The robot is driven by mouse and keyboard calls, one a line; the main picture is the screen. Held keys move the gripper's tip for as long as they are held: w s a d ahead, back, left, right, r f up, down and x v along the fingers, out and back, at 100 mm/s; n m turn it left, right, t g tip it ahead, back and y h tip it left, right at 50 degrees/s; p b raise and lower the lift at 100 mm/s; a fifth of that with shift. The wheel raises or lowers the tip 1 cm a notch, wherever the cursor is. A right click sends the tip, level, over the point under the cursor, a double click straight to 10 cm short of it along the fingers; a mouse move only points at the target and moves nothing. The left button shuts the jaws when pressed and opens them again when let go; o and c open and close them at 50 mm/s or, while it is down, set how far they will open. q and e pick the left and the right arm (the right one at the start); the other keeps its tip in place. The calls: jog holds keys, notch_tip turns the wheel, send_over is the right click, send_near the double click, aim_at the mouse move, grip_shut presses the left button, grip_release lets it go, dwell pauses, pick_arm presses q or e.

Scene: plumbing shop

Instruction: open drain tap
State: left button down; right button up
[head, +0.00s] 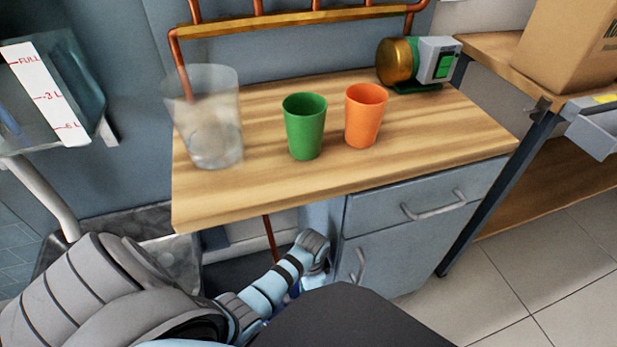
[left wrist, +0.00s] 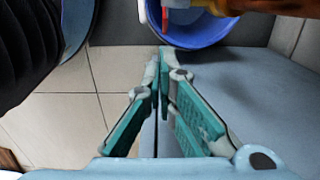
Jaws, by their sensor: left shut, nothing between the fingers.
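In the left wrist view, my left gripper (left wrist: 161,58) is shut and empty, its teal-padded fingers meeting near the middle of the picture. Beyond the fingertips, at the top edge, is a small red part (left wrist: 178,4), which may be the drain tap's handle; the picture cuts it off. It lies over the mouth of a blue bucket (left wrist: 203,32), apart from the fingers. In the head view my left arm reaches below the tabletop beside the cabinet, and its fingers are hidden. My right gripper is in neither view.
A wooden worktop (head: 440,140) bears a clear cup (head: 212,125), a green cup (head: 304,128), an orange cup (head: 365,115) and a green-and-brass pump (head: 412,62). The grey cabinet (head: 415,245) has protruding handles. A glass tank (head: 80,75) stands left. An orange-brown pipe-like part (left wrist: 272,6) crosses above the bucket.

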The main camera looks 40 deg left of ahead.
pick_arm(q)
jog(key=s+a+r+p, duration=0.3)
jog(key=s+r+p, duration=0.2)
jog(key=s, duration=0.1)
jog(key=w+d+t+h, duration=0.2)
jog(key=w+t, duration=0.1)
jog(key=w, duration=0.2)
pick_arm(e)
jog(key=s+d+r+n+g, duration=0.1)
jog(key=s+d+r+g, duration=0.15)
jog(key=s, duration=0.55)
pick_arm(q)
notch_tip(320, 180, down, 12)
jog(key=b, duration=0.8)
jog(key=shift+t+b, duration=0.3)
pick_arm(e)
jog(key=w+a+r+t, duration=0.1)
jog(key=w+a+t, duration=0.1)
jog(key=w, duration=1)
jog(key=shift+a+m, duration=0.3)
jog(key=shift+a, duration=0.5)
